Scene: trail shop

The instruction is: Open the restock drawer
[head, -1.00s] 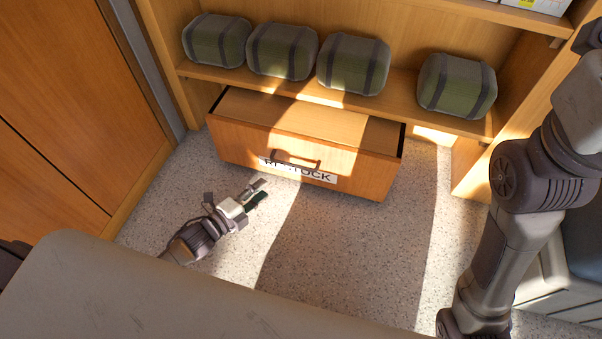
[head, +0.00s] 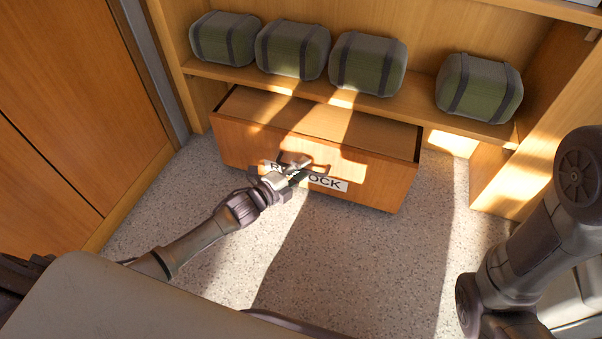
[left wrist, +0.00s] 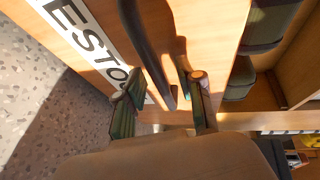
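The wooden restock drawer (head: 250,145) stands pulled out under the shelf, and its inside looks empty. Its white label (head: 331,184) is partly covered by my left gripper (head: 296,172), which is at the drawer front by the handle. In the left wrist view the dark bar handle (left wrist: 146,45) runs down toward the gap between the fingertips of my left gripper (left wrist: 163,92). The fingers are apart, one on each side of the handle's end. I cannot tell whether they touch it. My right gripper is out of view; only my right arm shows.
Several green rolled packs (head: 368,63) sit on the shelf (head: 290,85) above the drawer. Wooden panels (head: 75,110) stand at the left. The speckled floor (head: 350,260) before the drawer is clear. A grey surface (head: 110,310) is in the foreground.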

